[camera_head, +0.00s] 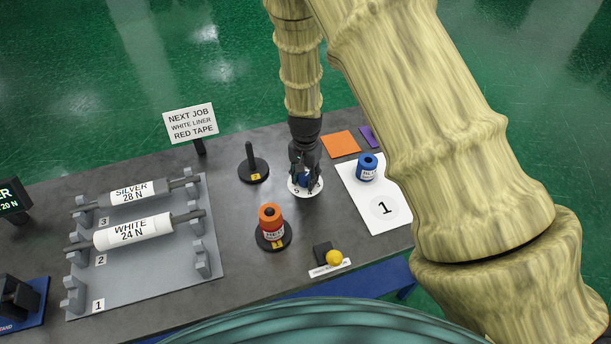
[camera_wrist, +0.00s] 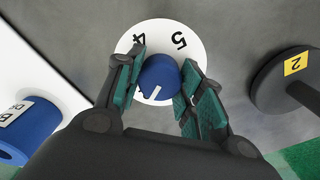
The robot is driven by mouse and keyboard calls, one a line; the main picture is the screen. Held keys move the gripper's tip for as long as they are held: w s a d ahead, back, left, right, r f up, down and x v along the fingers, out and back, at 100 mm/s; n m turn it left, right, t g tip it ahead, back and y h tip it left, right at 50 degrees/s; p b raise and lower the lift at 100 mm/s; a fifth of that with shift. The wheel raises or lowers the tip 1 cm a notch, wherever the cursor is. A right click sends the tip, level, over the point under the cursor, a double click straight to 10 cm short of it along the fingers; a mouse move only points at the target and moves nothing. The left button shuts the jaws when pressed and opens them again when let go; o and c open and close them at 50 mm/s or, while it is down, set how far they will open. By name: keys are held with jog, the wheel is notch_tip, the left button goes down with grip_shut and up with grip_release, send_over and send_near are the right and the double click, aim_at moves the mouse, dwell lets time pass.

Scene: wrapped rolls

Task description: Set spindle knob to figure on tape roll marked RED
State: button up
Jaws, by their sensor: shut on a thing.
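The spindle knob is a blue cap (camera_wrist: 158,74) with a white pointer line, on a round white dial (camera_wrist: 190,43). In the wrist view the line points down and slightly left; figures 4 and 5 show at the dial's top, and the rest is hidden. My gripper (camera_wrist: 160,82) has its green-padded fingers on either side of the knob, shut on it. In the head view my gripper (camera_head: 305,176) is over the dial (camera_head: 296,192). The tape roll marked RED (camera_head: 271,222), orange-red with a white label, stands upright on a black base; its figure is too small to read.
An empty black post (camera_head: 250,160) is left of the dial. A blue roll (camera_head: 367,167) stands on a white sheet (camera_head: 384,208) at right. A rack (camera_head: 150,275) holds SILVER 28 N and WHITE 24 N rolls. A yellow button (camera_head: 334,258) is at the front. A sign (camera_head: 190,123) reads WHITE LINER, RED TAPE.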

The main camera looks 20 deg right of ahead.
aim_at(306, 176)
dwell(0.3)
jog(key=o, duration=1)
jog(key=shift+r, duration=0.15)
notch_tip(306, 176, up, 12)
jog(key=shift+f, duration=0.1)
dwell(0.3)
jog(key=shift+d, duration=0.1)
